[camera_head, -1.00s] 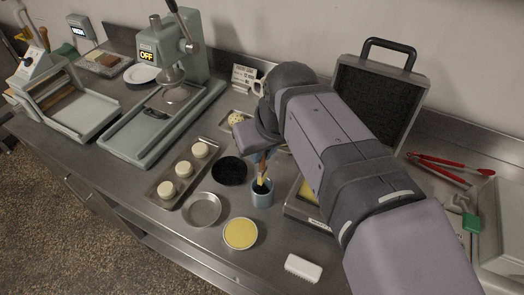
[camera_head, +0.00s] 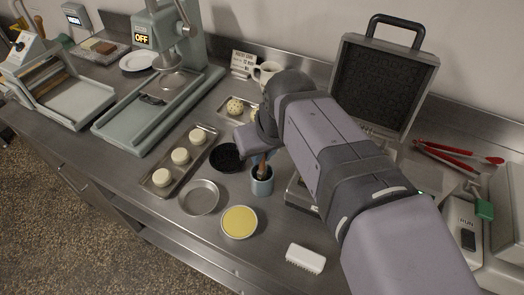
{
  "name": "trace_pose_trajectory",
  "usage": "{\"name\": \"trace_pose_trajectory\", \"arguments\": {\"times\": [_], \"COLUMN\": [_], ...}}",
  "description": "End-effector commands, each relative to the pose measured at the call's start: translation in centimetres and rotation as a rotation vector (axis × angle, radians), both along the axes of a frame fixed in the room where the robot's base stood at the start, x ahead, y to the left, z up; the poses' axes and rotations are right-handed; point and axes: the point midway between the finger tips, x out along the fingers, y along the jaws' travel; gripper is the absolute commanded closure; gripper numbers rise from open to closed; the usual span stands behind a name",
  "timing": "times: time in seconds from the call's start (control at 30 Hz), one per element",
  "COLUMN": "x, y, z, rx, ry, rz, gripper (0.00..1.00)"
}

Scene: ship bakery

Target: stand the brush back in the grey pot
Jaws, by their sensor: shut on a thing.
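The blue-grey pot (camera_head: 262,187) stands upright on the steel counter, below my arm and just right of the round black disc. The brush (camera_head: 262,169) is brownish and nearly upright, with its lower end inside the pot's mouth. The pot wall hides its bristles. My gripper (camera_head: 262,154) is right above the pot, pointing down and shut on the upper part of the brush. The gripper's body partly hides its fingers and the top of the brush. I cannot tell whether the brush touches the pot's floor.
A black disc (camera_head: 227,157), an empty round tin (camera_head: 199,197) and a yellow-filled tin (camera_head: 239,222) lie close around the pot. A tray of pale rounds (camera_head: 161,192) is further left. A white block-shaped brush (camera_head: 305,259) lies in front. An open waffle iron (camera_head: 373,88) stands behind my arm.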

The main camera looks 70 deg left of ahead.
Motion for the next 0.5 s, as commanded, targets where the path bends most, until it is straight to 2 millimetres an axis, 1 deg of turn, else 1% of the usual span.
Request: {"name": "trace_pose_trajectory", "arguments": {"times": [0.33,0.37,0.4,0.43,0.5], "x": [0.0,0.0,0.0,0.0,0.0], "y": [0.0,0.0,0.01,0.01,0.01], "z": [-0.14,-0.13,-0.13,-0.13,-0.13], "rx": [0.0,0.0,0.0,0.0,0.0], "ry": [0.0,0.0,0.0,0.0,0.0], "rz": [0.0,0.0,0.0,0.0,0.0], "gripper": [1.0,0.85,0.75,0.68,0.68]}}
